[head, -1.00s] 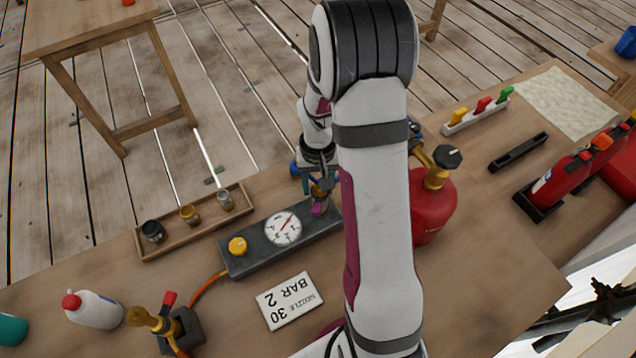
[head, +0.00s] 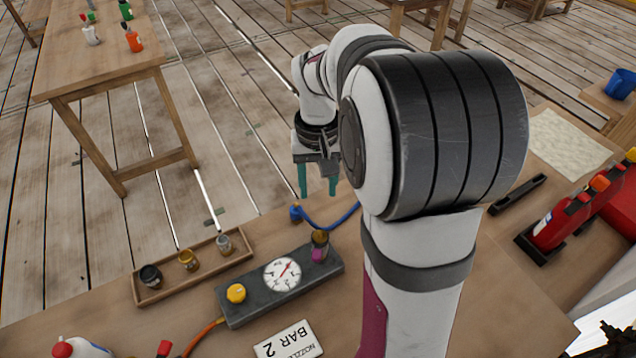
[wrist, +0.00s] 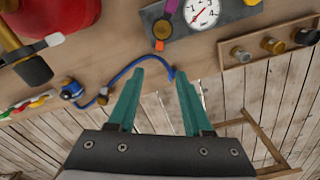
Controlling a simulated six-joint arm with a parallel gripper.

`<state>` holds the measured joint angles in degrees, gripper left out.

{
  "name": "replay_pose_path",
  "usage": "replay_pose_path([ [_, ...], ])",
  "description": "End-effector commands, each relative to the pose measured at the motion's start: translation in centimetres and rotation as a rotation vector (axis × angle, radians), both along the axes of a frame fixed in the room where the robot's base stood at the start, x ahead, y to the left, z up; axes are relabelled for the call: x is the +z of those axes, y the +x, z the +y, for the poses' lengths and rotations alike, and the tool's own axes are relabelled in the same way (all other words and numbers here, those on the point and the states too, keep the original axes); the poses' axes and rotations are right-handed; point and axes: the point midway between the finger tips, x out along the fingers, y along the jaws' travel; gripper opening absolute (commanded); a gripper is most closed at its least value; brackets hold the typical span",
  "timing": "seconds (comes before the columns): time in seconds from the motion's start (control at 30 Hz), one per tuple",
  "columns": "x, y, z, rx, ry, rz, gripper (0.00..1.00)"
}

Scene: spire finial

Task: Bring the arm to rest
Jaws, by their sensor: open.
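My gripper (head: 318,180) is open and empty, with two teal fingers pointing down. In the head view it hangs above and beyond the far edge of the workbench, apart from everything on it. The wrist view shows the same open gripper (wrist: 160,90) with its fingers spread over the bench edge and a blue hose (wrist: 122,78). My arm's large black-banded joint and white link fill the right middle of the head view and hide part of the bench.
A grey gauge box (head: 281,287) with a yellow knob stands on the bench (head: 130,325). A wooden tray (head: 193,268) of small fittings lies left of it. Red bottles (head: 562,222) stand at right. A second table (head: 95,62) stands at the back left.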

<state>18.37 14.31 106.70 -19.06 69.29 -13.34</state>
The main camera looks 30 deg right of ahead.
Motion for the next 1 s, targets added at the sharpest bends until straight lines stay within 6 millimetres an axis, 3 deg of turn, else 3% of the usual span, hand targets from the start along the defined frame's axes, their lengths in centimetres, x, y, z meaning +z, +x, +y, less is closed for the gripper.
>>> replay_pose_path([
  [0.27,0.4,-0.6,0.8,-0.001,0.005,-0.002,0.5],
  [0.37,2.4,-4.7,5.0,-0.011,0.034,-0.009,0.5],
  [0.5,3.4,-13.6,11.4,-0.036,0.102,0.0,0.5],
  [0.6,2.7,-18.5,13.7,-0.051,0.138,0.014,0.5],
  [0.67,2.2,-20.2,14.4,-0.056,0.15,0.02,0.5],
  [0.77,1.8,-21.3,14.8,-0.062,0.159,0.027,0.5],
  [0.9,1.8,-21.3,14.8,-0.063,0.158,0.028,0.5],
  [1.0,1.8,-21.2,14.8,-0.063,0.158,0.028,0.64],
])
